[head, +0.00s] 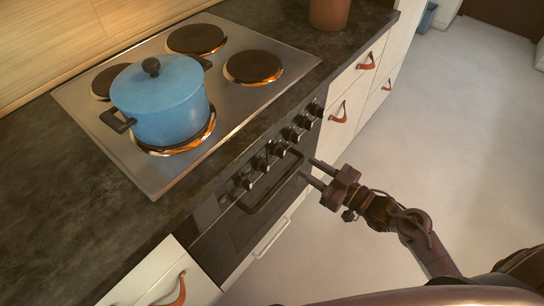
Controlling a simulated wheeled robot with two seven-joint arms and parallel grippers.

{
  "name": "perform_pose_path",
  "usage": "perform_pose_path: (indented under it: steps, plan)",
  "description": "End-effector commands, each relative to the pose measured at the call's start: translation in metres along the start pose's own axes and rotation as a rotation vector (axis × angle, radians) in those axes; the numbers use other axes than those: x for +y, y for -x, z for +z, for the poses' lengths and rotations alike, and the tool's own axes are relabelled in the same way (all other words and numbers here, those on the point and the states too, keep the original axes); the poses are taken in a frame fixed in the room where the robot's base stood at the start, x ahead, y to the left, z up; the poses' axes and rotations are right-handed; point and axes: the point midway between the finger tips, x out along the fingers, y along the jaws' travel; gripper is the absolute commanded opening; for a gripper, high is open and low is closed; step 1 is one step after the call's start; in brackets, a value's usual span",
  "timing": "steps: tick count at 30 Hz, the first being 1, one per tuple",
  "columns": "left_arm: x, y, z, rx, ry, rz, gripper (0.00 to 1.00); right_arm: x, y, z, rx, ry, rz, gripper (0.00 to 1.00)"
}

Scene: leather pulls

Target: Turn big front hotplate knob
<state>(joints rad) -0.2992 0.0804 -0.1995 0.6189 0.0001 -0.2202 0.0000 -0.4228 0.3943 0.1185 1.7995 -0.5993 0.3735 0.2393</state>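A row of dark knobs (277,147) runs along the upper front of the oven (235,232), below the cooktop (240,100). I cannot tell from markings which knob belongs to which hotplate. One front hotplate (190,146) is mostly hidden under a blue lidded pot (160,100); the other front hotplate (253,67) is bare. My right gripper (308,169) is in front of the oven, to the right of the knobs and close to the right end of the oven handle. Its two fingers are apart with nothing between them, pointing toward the oven front. My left gripper is out of view.
The dark oven handle (268,187) sticks out below the knobs. White drawers with leather pulls (338,112) stand to the right, and another leather pull (178,290) is at lower left. A brown pot (328,12) stands on the counter. The floor (440,130) at right is clear.

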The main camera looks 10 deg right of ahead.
Motion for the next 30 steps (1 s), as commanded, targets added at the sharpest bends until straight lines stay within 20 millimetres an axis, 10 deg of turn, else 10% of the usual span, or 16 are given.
perform_pose_path:
  steps: [15,26,30]
  plan:
    - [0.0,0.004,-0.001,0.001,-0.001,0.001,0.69,-0.001,-0.069,-0.005,0.008,0.002,-0.003,0.34]
    - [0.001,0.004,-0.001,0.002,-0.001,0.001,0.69,-0.001,-0.077,-0.004,0.006,0.004,-0.003,0.34]
    - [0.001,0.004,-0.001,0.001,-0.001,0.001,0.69,-0.001,-0.077,-0.004,0.006,0.004,-0.003,0.19]
